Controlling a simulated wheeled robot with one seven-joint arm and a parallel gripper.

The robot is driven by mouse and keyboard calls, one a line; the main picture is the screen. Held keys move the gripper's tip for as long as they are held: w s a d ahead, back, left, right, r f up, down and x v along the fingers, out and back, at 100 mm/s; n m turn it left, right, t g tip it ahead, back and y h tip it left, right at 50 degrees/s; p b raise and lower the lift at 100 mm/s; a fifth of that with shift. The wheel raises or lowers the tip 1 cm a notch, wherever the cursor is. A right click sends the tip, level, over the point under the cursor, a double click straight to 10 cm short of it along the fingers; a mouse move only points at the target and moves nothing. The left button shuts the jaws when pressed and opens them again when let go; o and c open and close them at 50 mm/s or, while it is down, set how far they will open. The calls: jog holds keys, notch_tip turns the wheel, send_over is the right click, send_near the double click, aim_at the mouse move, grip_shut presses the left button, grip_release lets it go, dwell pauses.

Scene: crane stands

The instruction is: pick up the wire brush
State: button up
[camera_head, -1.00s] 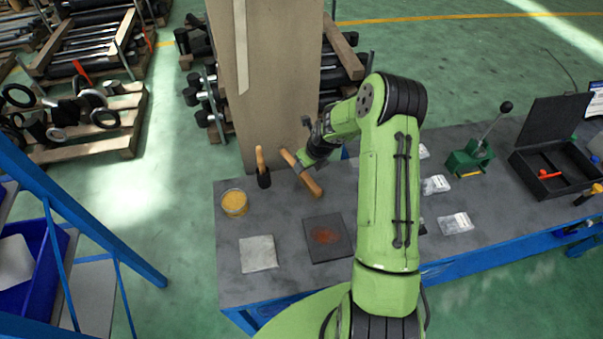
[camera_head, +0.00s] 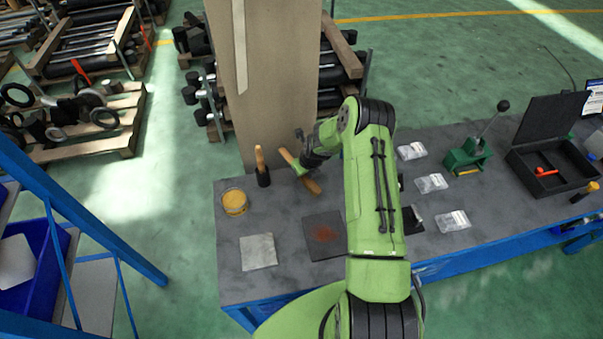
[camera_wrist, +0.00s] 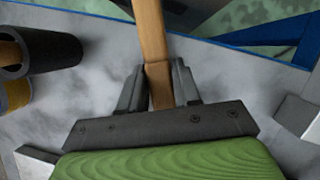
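The wire brush, as I take it, is the long wooden-handled piece (camera_head: 312,185) at the back of the grey bench (camera_head: 285,287); its bristles are not visible. Its wooden handle (camera_wrist: 151,35) runs up the wrist view between my fingers. My gripper (camera_head: 299,168) is across the middle of the handle. In the wrist view both dark fingers of my gripper (camera_wrist: 159,88) flank the handle closely and appear to touch it. Whether the brush is clear of the bench I cannot tell.
A black cup (camera_head: 263,178) with an upright wooden handle stands just left. A yellow-filled tin (camera_head: 234,203), a light cloth (camera_head: 258,252) and a dark rust-stained plate (camera_head: 324,236) lie nearer. Packets, a green lever press (camera_head: 468,158) and an open black case (camera_head: 549,165) are right. A tan post (camera_head: 275,80) rises behind.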

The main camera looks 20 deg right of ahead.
grip_shut()
jog(key=r+p, duration=0.1)
jog(key=r, duration=0.1)
jog(key=r+p, duration=0.2)
jog(key=r, duration=0.1)
jog(key=r+p, duration=0.1)
jog(key=r, duration=0.1)
jog(key=shift+s+r, duration=0.3)
jog(key=shift+s, duration=0.1)
jog(key=s+a, duration=0.1)
jog(key=s, duration=0.5)
jog(key=s+a+b, duration=0.1)
jog(key=s, duration=0.5)
jog(key=s+a+f+b, duration=0.1)
jog(key=s, duration=0.4)
jog(key=shift+s+a, duration=0.4)
jog(key=shift+s+a+r, duration=0.1)
jog(key=shift+s+r, duration=0.1)
jog(key=shift+s, duration=0.3)
